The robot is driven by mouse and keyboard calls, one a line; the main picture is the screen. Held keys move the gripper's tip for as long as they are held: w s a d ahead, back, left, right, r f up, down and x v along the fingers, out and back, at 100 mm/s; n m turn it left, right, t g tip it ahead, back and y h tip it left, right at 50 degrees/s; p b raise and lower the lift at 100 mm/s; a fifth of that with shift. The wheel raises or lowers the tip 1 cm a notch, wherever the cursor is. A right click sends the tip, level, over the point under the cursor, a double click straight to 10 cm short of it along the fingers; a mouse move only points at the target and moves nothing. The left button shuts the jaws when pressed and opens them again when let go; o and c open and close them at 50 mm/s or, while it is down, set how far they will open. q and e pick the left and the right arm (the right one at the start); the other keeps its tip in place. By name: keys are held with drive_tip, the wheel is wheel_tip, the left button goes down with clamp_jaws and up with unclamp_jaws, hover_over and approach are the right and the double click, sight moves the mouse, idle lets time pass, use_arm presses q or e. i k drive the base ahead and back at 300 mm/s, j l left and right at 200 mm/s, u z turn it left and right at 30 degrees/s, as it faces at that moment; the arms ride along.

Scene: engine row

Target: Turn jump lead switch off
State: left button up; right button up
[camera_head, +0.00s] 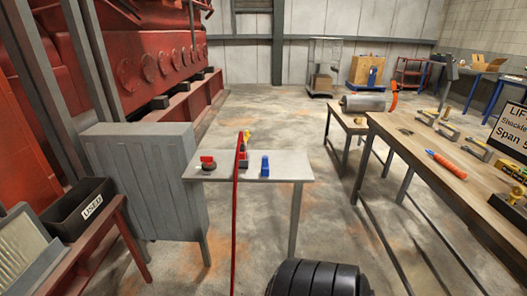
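A small grey table (292,168) stands in the middle of the view. At its left lies a dark round base with a red key-like handle (207,160), which looks like the switch; its on or off position is too small to read. Beside it is a red and yellow item (243,150), with a red lead (236,215) hanging over the table's front edge toward the floor. A blue upright item (265,166) stands to the right of the lead. Neither of my grippers is in view, and nothing touches the switch.
A grey cabinet (150,185) adjoins the table's left side. A black bin marked USED (78,208) sits on a red bench at left. A long wooden workbench (440,165) with tools runs along the right. A black ribbed round object (318,280) is at the bottom.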

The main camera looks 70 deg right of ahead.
sight(209, 160)
drive_tip(key=z, duration=1.7)
